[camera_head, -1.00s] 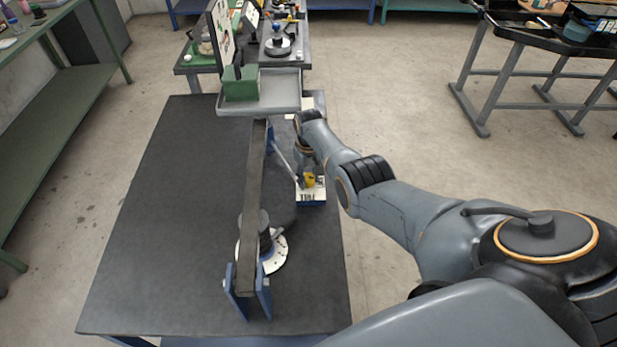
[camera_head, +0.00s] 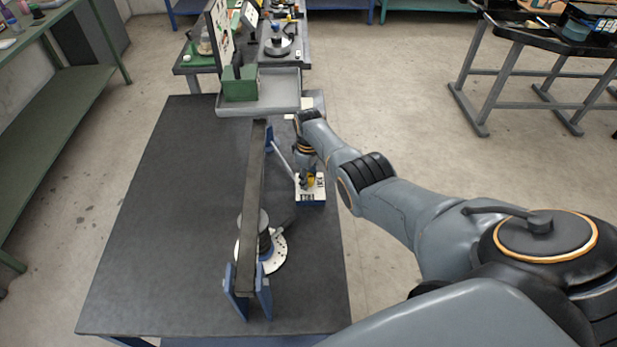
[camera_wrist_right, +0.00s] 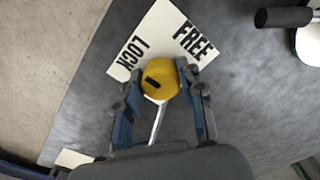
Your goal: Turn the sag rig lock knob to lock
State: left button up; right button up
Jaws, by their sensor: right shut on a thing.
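The yellow lock knob (camera_wrist_right: 163,76) sits on a white plate (camera_wrist_right: 160,32) printed LOCK on the left and FREE on the right in the right wrist view. A short black mark on the knob lies left of its middle, slanting up to the left. My right gripper (camera_wrist_right: 164,74) is shut on the knob, a finger on each side. In the head view my right gripper (camera_head: 309,178) reaches down over the knob, partly hiding it, on the small blue-sided block (camera_head: 313,202). My left gripper is not in view.
A thin pale rod (camera_head: 283,160) slants close to my right gripper. A grey tray (camera_head: 275,100) is behind. The dark table (camera_head: 170,210) is clear at left.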

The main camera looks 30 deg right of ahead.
aim_at(309, 177)
jog(key=o, duration=1.2)
notch_tip(309, 177, up, 12)
jog(key=shift+f, duration=0.1)
dwell(0.4)
